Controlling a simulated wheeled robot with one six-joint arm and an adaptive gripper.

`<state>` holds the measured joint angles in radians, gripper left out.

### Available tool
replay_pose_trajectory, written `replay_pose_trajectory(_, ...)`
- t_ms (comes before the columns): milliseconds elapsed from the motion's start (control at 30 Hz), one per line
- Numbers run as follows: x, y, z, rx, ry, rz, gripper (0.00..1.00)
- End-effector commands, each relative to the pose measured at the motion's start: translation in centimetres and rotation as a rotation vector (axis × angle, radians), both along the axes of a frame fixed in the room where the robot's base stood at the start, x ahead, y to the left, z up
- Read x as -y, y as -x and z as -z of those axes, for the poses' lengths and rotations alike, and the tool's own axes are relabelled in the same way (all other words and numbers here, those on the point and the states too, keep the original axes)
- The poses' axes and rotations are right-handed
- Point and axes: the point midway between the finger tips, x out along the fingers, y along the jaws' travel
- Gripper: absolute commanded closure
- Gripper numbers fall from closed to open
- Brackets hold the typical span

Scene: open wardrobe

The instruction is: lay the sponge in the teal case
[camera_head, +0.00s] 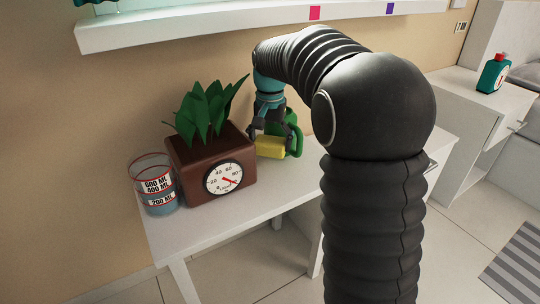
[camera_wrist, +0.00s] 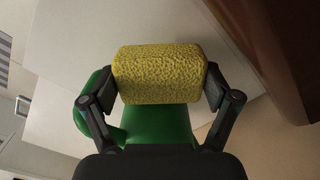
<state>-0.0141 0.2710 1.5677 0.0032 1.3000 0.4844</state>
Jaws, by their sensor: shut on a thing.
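My gripper (camera_head: 270,139) is shut on a yellow sponge (camera_head: 270,148), above or at the white table beside the brown planter. In the wrist view the sponge (camera_wrist: 160,72) sits crosswise between the two fingers of my gripper (camera_wrist: 160,92), its pitted surface in full view. A green object (camera_head: 295,137) with a curved part is right behind the sponge; in the wrist view the green object (camera_wrist: 155,125) shows beyond it. I cannot tell whether they touch.
A brown planter (camera_head: 185,165) with green leaves and a dial stands left of my gripper. A clear measuring cup (camera_head: 158,190) is left of it. The white table (camera_head: 230,225) has free room in front. A white cabinet (camera_head: 470,95) is at right.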

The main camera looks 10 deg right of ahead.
Motion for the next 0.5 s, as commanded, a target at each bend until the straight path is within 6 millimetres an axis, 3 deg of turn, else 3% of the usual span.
replay_pose_trajectory(233,0.0,0.1,3.6,-0.004,0.0,0.0,0.34)
replay_pose_trajectory(500,0.0,0.0,3.9,0.0,0.0,0.0,0.34)
